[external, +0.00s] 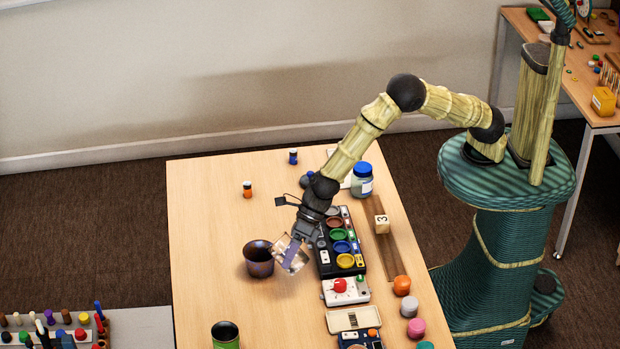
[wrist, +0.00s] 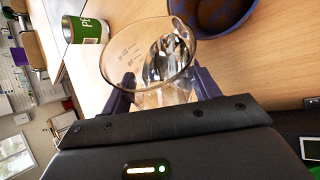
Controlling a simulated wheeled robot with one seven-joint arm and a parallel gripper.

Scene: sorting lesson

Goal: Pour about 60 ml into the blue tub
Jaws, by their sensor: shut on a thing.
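The blue tub (external: 259,266) is a dark bluish-purple pot standing upright on the table, left of my gripper. Its rim also shows at the top of the wrist view (wrist: 228,31). My gripper (external: 293,251) is shut on a clear glass beaker (external: 281,247), held tilted just right of the tub. In the wrist view my fingers (wrist: 163,88) clasp the beaker (wrist: 135,65) from both sides, and its open rim lies close to the tub's rim. Something clear and shiny shows inside the beaker; its amount cannot be read. No stream is visible. What the tub holds is unclear.
A black tray of coloured pots (external: 325,262) and a red-knobbed box (external: 345,292) stand right of my gripper. A green can (external: 225,337) is at the front; an orange bottle (external: 247,190) and blue-lidded jar (external: 361,182) are farther back. The table left of the tub is clear.

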